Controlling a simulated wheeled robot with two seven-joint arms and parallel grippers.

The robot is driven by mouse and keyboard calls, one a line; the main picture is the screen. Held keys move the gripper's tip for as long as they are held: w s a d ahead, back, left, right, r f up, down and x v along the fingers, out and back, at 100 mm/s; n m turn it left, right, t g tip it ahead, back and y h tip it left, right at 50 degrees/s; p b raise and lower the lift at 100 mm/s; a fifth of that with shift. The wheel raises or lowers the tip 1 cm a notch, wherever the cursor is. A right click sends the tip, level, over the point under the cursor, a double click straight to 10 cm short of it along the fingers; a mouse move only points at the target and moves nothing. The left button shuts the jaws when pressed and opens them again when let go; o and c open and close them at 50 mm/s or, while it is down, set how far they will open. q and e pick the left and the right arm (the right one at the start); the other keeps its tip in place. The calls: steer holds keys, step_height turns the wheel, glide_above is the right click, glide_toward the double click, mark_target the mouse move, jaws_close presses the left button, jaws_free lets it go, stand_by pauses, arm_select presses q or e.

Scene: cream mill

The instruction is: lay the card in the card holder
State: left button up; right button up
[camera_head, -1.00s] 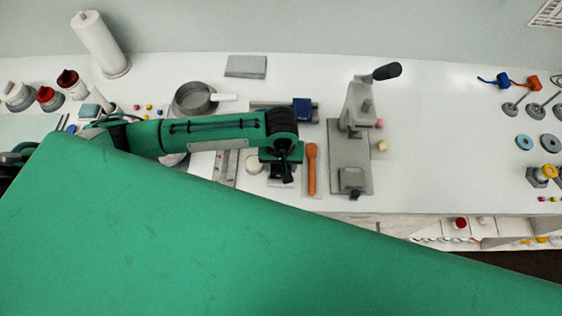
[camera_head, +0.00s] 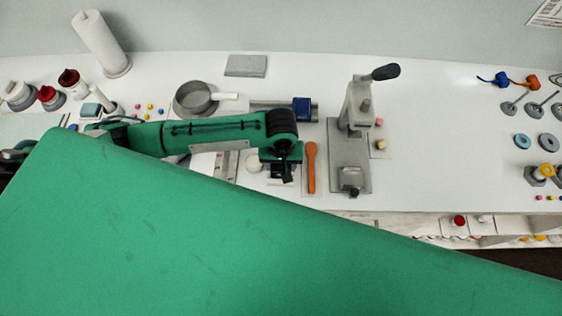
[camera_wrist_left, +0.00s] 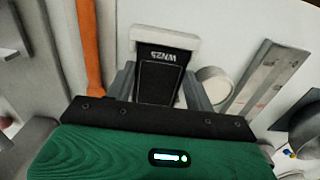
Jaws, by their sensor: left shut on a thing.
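The card (camera_wrist_left: 158,80) is a black plate with the white letters WN25, seen in the left wrist view. My left gripper (camera_head: 287,176) is low over the white bench, left of the orange spoon; in the left wrist view its grey fingers (camera_wrist_left: 160,92) are shut on the card from both sides. A pale block (camera_wrist_left: 165,37), which looks like the card holder, lies at the card's far end. I cannot tell whether the card rests in it or just above it. In the head view my gripper mostly hides this spot. My right gripper is not in view.
The orange spoon (camera_head: 311,168) lies close right of my gripper, and a grey lever press (camera_head: 350,140) stands beyond it. A round white lid (camera_wrist_left: 213,84) and a grey ruler-like strip (camera_wrist_left: 268,75) lie on the other side. A grey pan (camera_head: 195,99) is behind my arm.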

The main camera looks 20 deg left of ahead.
arm_select(q)
steer(key=o, duration=1)
steer(key=shift+o, duration=0.2)
step_height(320, 180, up, 14)
steer(key=b, duration=0.2)
steer(key=shift+b, duration=0.4)
steer(key=shift+f, duration=0.1)
